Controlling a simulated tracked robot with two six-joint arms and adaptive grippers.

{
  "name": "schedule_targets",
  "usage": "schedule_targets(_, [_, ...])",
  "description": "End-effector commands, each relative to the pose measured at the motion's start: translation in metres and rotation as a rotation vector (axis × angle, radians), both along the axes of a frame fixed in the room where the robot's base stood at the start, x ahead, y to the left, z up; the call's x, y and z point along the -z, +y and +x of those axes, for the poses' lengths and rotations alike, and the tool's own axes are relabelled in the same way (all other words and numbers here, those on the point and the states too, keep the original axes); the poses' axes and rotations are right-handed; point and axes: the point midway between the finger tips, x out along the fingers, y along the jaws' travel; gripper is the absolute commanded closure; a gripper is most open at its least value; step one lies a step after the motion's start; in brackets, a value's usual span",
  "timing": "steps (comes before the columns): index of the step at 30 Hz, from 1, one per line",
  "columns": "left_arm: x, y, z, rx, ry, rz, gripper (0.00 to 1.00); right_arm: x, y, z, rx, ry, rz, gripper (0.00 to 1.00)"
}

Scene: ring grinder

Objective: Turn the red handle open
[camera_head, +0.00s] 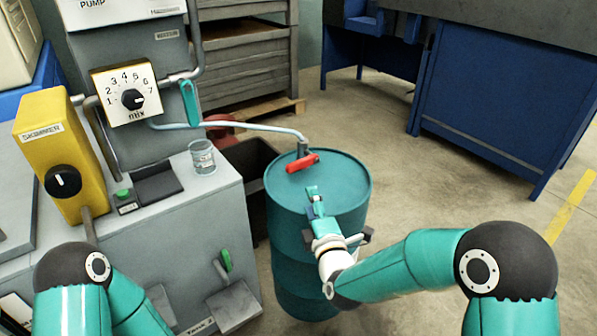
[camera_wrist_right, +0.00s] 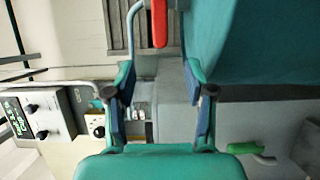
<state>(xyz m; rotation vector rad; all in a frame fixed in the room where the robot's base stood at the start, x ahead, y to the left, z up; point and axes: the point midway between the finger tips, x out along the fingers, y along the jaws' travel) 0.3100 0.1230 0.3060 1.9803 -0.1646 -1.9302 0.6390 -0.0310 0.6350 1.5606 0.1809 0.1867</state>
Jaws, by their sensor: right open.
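The red handle (camera_head: 302,163) sits on a grey fitting at the end of the pale pipe, just above the top of the teal barrel (camera_head: 350,183). It also shows at the top of the right wrist view (camera_wrist_right: 159,22), past the fingertips and roughly between their lines. My right gripper (camera_head: 314,195) is over the barrel top, nearer to me than the handle and apart from it. Its two fingers are spread and empty in the right wrist view (camera_wrist_right: 160,85). My left arm shows at the lower left; its gripper is out of view.
A grey machine with a dial box (camera_head: 127,93) and a yellow skimmer box (camera_head: 55,155) stands at the left. A glass jar (camera_head: 202,158) rests on it. A green-handled valve (camera_head: 225,260) is low on its front. A blue workbench (camera_head: 480,110) stands at the back right. Floor right of the barrel is clear.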

Motion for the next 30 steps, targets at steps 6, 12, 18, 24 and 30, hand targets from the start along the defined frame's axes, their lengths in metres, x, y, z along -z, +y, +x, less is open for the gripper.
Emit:
schedule_targets(6, [0.006, 0.0, 0.0, 0.0, 0.0, 0.0, 0.6, 0.002, 0.008, 0.034, 0.001, 0.0, 0.002, 0.46])
schedule_targets(12, [0.012, 0.0, 0.0, 0.0, 0.0, 0.0, 0.6, 0.002, 0.017, 0.07, 0.0, 0.001, 0.003, 0.46])
schedule_targets(18, [0.018, 0.0, 0.0, 0.0, 0.0, 0.0, 0.6, 0.003, 0.025, 0.104, -0.001, 0.003, 0.002, 0.46])
schedule_targets(24, [0.022, 0.0, 0.0, 0.0, 0.0, 0.0, 0.6, 0.002, 0.032, 0.131, -0.002, 0.003, 0.002, 0.46])
schedule_targets(30, [0.025, 0.0, 0.0, 0.0, 0.0, 0.0, 0.6, 0.002, 0.036, 0.147, -0.003, 0.004, 0.002, 0.46])
